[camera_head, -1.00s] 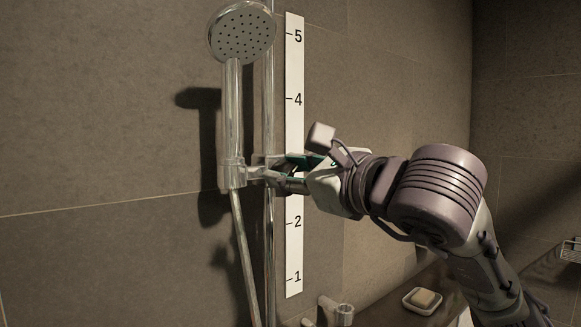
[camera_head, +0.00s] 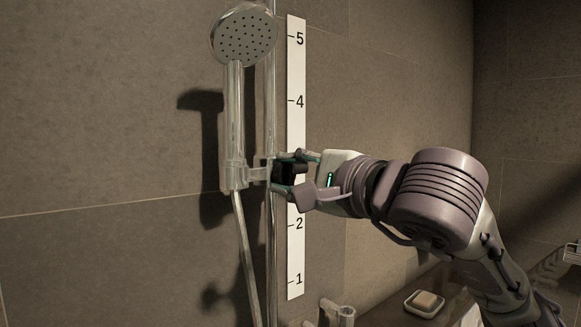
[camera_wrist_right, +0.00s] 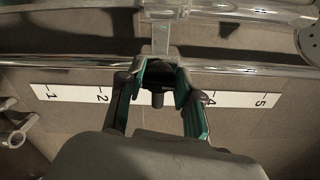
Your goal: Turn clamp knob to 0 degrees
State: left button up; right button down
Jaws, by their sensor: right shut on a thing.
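The dark clamp knob (camera_head: 287,172) is on the right side of the shower slider clamp (camera_head: 257,174), at the vertical rail. My right gripper (camera_head: 281,174) is shut on the knob, with one finger above it and one below. In the right wrist view the knob (camera_wrist_right: 158,97) shows dark between the two green-lined fingers of the gripper (camera_wrist_right: 160,80). The fingers partly hide it, and I cannot read its angle. The clamp holds the shower head (camera_head: 243,35) upright on its handle. My left gripper is not in view.
The chrome rail (camera_head: 270,110) stands close to the tiled wall. A white numbered scale strip (camera_head: 296,255) is just right of it. The hose (camera_head: 246,250) hangs below the clamp. A lower fitting (camera_head: 343,313) and a soap dish (camera_head: 408,303) are below right.

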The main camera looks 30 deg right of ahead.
jog(key=shift+r+n, duration=0.2)
jog(key=shift+n, duration=0.2)
jog(key=shift+d, duration=0.1)
jog(key=c, duration=0.8)
grip_release()
jog(key=shift+o, duration=0.2)
jog(key=shift+f, duration=0.1)
jog(key=shift+s, duration=0.3)
jog(key=s, duration=1.1)
jog(key=shift+s+d, duration=0.25)
jog(key=shift+d, duration=0.15)
jog(key=shift+w, duration=0.1)
